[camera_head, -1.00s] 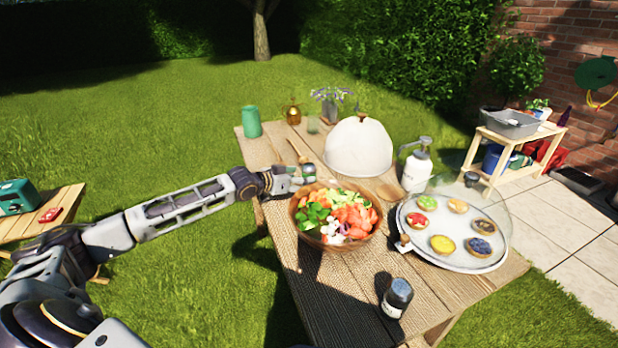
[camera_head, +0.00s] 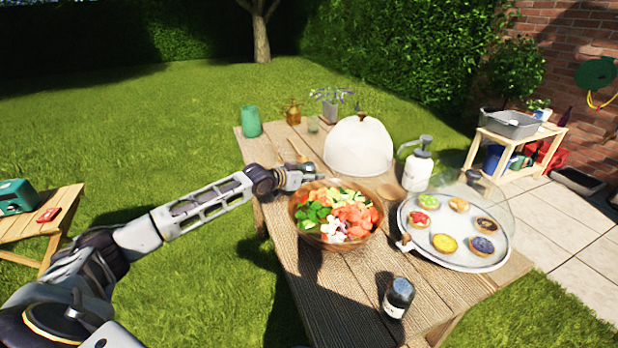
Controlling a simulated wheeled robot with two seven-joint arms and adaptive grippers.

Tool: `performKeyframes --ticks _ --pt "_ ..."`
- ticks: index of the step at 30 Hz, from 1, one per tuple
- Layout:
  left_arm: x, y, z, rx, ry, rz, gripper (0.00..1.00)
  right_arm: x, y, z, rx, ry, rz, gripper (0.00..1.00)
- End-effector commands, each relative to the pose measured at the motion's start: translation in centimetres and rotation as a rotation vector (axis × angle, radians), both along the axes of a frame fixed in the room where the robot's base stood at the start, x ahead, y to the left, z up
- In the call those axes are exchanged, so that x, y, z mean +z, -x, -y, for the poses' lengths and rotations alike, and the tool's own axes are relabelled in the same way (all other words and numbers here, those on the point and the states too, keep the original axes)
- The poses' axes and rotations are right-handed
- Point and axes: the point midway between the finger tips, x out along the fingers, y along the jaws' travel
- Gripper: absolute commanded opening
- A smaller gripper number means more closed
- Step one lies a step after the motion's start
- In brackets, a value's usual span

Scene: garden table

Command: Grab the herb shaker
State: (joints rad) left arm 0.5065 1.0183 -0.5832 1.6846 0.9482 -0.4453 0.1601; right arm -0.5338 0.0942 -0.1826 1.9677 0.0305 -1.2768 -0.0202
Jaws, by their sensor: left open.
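My left gripper (camera_head: 311,178) is over the table just behind the salad bowl (camera_head: 312,238), its fingers pointing right. It is open, and its fingers are small in this view. A small jar with a greenish body and grey lid stood at the fingers a second ago; it is now mostly or wholly hidden by the gripper. I cannot tell whether the fingers are around it or beside it. Another small dark jar with a pale label (camera_head: 397,298) stands upright at the table's front edge, well apart from the gripper. My right gripper is out of view.
A white dome (camera_head: 358,148) stands behind the bowl. A white pump bottle (camera_head: 417,170) and a tart tray (camera_head: 410,252) under a clear cover are to the right. A green pitcher (camera_head: 250,122) is at the far left corner. The front left tabletop is clear.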

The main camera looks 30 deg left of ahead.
Motion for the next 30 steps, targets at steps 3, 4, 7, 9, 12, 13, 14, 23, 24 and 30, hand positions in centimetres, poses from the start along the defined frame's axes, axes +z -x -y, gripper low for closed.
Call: performKeyframes --ticks 3,4,7,9,12,13,14,23,24,30 --pt "0.0 -0.08 -0.01 0.001 0.0 0.0 0.71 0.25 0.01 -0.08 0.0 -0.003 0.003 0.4" --pt "0.0 -0.07 -0.02 0.001 0.0 0.0 0.71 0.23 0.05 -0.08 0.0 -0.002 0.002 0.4" --pt "0.0 -0.06 -0.02 0.001 0.0 0.0 0.71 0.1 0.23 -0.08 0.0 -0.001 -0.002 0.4" --pt "0.0 -0.06 -0.01 0.001 0.0 0.0 0.71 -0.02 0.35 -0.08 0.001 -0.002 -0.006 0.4" --pt "0.0 -0.06 -0.02 0.001 0.0 0.0 0.71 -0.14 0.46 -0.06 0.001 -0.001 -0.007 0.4" --pt "0.0 -0.05 -0.01 0.001 0.0 0.0 0.71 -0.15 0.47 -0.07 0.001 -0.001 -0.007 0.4" --pt "0.0 -0.06 -0.02 0.001 0.0 0.0 0.71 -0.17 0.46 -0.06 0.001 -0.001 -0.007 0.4" --pt "0.01 -0.05 -0.03 0.001 0.0 0.0 0.34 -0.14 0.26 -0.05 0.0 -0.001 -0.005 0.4" --pt "0.01 -0.05 -0.03 0.001 0.0 0.0 0.28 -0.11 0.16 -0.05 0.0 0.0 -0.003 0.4" --pt "0.05 -0.06 -0.02 0.0 0.0 0.001 0.18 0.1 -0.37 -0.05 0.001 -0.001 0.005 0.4"
